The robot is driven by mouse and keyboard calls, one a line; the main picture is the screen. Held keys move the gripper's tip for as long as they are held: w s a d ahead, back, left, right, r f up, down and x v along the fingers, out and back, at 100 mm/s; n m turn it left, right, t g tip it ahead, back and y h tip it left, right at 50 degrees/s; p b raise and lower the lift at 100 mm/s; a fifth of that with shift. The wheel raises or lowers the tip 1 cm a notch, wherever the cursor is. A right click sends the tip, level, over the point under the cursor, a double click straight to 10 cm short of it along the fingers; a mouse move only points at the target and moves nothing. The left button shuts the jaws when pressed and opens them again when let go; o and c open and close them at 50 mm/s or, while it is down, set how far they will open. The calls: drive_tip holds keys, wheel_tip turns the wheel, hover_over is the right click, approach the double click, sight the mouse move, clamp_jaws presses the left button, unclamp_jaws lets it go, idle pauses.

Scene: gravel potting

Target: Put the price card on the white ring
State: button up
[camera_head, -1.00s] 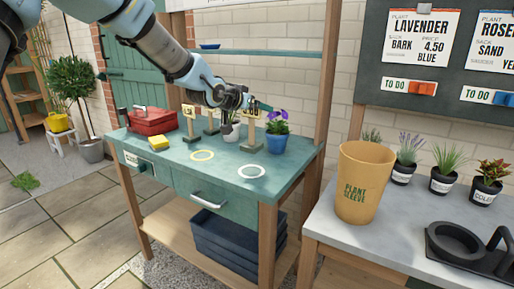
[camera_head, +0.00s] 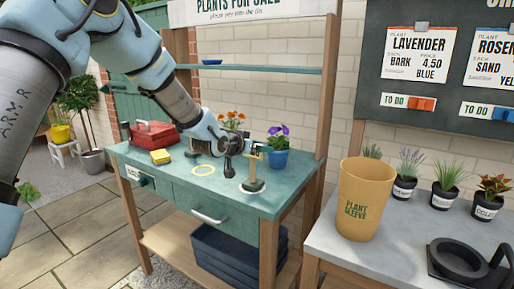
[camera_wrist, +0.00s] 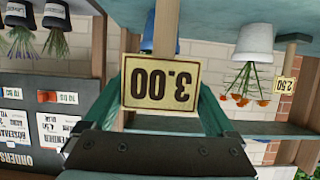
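The price card (camera_head: 255,150) is a small cream sign on a wooden post with a round foot. In the head view it stands upright, its foot on the white ring (camera_head: 240,188) at the front right of the green bench. In the wrist view the price card (camera_wrist: 161,85) reads 3.00 upside down and lies between my fingers. The card hides the fingertips in the wrist view.
A blue pot with purple flowers (camera_head: 277,155) stands close behind the card. The yellow ring (camera_head: 203,170), a yellow sponge (camera_head: 160,157) and a red toolbox (camera_head: 153,135) lie to the left. A potted orange flower (camera_wrist: 253,45) and a 2.50 card (camera_wrist: 286,90) show in the wrist view.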

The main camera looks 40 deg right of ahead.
drive_tip(key=shift+o, duration=0.5)
drive_tip(key=shift+r, duration=0.1)
drive_tip(key=b+v, duration=0.2)
drive_tip(key=v, duration=1)
drive_tip(key=shift+a, duration=0.1)
drive_tip(key=w+a+f+n+t+y, duration=0.1)
drive_tip(key=w+a+f+n+y, duration=0.2)
drive_tip(key=a, duration=0.5)
drive_tip(key=w+a+f+n+t+y, duration=0.15)
drive_tip(key=w+a, duration=0.25)
drive_tip(key=a, duration=0.5)
drive_tip(key=w+a+f+n+y, duration=0.2)
drive_tip(key=w+a+y, duration=0.15)
drive_tip(key=a, duration=0.45)
drive_tip(key=s+a+f+n+g+y, duration=0.1)
drive_tip(key=s+a+n, duration=0.1)
drive_tip(key=a, duration=0.6)
drive_tip(key=s+a+f+n+g+y, duration=0.1)
drive_tip(key=s+a+n+g+y, duration=0.1)
drive_tip(key=s+a, duration=0.3)
drive_tip(key=s+a+f+n+g+y, duration=0.1)
drive_tip(key=s+a+f+n, duration=0.1)
drive_tip(key=a, duration=1)
drive_tip(key=shift+s+n+y, duration=0.4)
drive_tip(key=shift+s+n, duration=0.25)
drive_tip(key=shift+s, duration=0.3)
